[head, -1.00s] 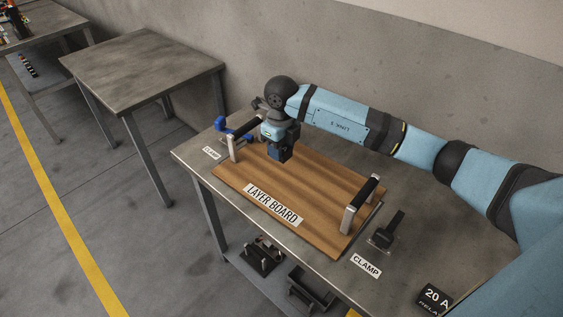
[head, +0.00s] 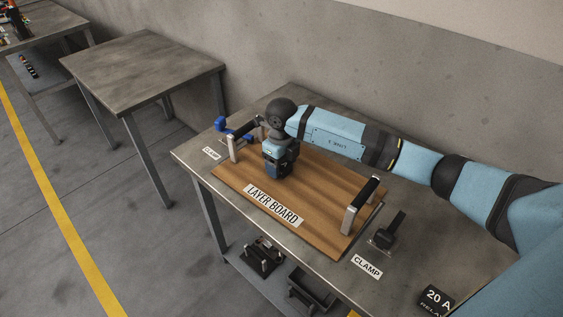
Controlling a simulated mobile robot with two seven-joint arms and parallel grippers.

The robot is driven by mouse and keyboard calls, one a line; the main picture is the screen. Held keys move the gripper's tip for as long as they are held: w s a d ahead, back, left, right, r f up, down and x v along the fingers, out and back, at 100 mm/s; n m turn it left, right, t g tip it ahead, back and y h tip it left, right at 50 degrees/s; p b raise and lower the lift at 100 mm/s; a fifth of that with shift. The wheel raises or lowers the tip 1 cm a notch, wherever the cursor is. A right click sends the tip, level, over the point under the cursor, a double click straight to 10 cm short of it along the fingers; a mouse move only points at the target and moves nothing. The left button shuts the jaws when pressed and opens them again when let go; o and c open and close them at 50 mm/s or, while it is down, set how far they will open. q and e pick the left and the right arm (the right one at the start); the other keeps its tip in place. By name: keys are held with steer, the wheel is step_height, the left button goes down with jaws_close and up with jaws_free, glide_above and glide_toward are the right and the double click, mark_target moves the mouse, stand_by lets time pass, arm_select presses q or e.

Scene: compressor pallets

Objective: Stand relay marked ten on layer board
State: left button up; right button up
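The layer board (head: 225,172) is a brown wooden board with two black-and-silver handles, lying on a grey metal table. A white label on it reads LAYER BOARD. My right gripper (head: 279,173) points down at the board's back left part, low and close to its surface. Its lower end is dark and blocky, and I cannot tell fingers from a dark relay there. No mark for ten is readable. Another black relay (head: 436,298), marked 20 A, sits at the lower right of the table. My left gripper is not in view.
A black clamp (head: 388,236) stands right of the board, beside a CLAMP label (head: 367,266). A blue clamp (head: 236,129) is near the board's far left handle. Dark fixtures (head: 263,254) lie on the lower shelf. The board's middle is bare.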

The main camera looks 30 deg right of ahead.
steer(key=shift+r, duration=0.1)
step_height(320, 180, up, 12)
steer(key=shift+p, duration=0.4)
steer(key=shift+r, duration=0.1)
stand_by(0.5)
